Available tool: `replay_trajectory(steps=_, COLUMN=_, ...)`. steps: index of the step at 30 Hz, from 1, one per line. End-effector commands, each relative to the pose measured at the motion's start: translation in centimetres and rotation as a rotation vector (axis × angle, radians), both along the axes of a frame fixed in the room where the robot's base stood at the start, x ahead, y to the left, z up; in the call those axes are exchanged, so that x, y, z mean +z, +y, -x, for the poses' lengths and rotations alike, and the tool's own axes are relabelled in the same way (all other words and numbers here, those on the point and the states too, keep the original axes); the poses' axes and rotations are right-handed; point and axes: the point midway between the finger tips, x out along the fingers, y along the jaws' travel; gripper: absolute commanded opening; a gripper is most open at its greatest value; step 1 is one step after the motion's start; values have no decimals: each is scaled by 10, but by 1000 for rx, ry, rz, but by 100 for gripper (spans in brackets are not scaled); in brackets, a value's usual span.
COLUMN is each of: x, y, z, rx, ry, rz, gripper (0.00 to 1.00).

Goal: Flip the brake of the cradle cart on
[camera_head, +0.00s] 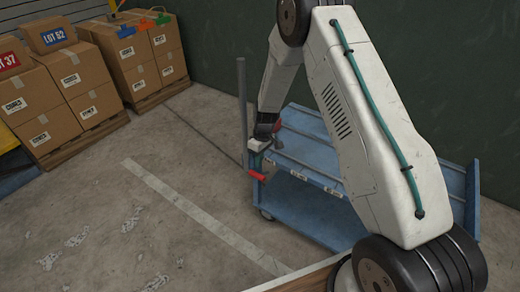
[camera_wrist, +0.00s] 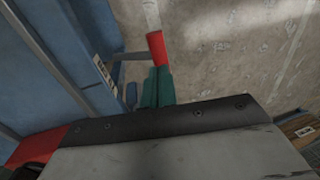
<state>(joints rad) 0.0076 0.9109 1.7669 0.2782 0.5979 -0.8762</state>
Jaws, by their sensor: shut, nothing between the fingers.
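The blue cradle cart (camera_head: 310,209) stands in the middle right of the head view, partly hidden behind my arm. A short red lever (camera_head: 257,175), which looks like its brake handle, sticks out at the cart's near left corner. The lever also shows in the wrist view (camera_wrist: 156,48), just beyond my fingertips. My gripper (camera_head: 257,160) is at that corner, right above the lever. In the wrist view its teal fingers (camera_wrist: 157,86) are together with nothing between them. Fingertips and lever overlap in view; I cannot tell whether they touch. The lever's pivot is not clear.
A grey upright post (camera_head: 242,110) rises at the cart's left end, close to my gripper. Cardboard boxes (camera_head: 80,85) on pallets stand at the upper left. A dark green wall (camera_head: 220,40) is behind. The concrete floor (camera_head: 110,220) left of the cart is clear.

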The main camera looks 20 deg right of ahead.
Motion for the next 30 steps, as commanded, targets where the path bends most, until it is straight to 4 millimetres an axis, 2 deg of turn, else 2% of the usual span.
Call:
replay_trajectory(steps=3, x=-20, y=3, z=3, rx=1, ry=3, rz=-1, gripper=0)
replay_trajectory(steps=9, x=-36, y=6, z=4, rx=1, ry=1, rz=0, gripper=0)
replay_trajectory(steps=23, x=-38, y=6, z=5, rx=0, ry=-2, rz=2, gripper=0)
replay_trajectory(steps=30, x=-43, y=-5, z=9, rx=-18, ry=-36, rz=52, gripper=0)
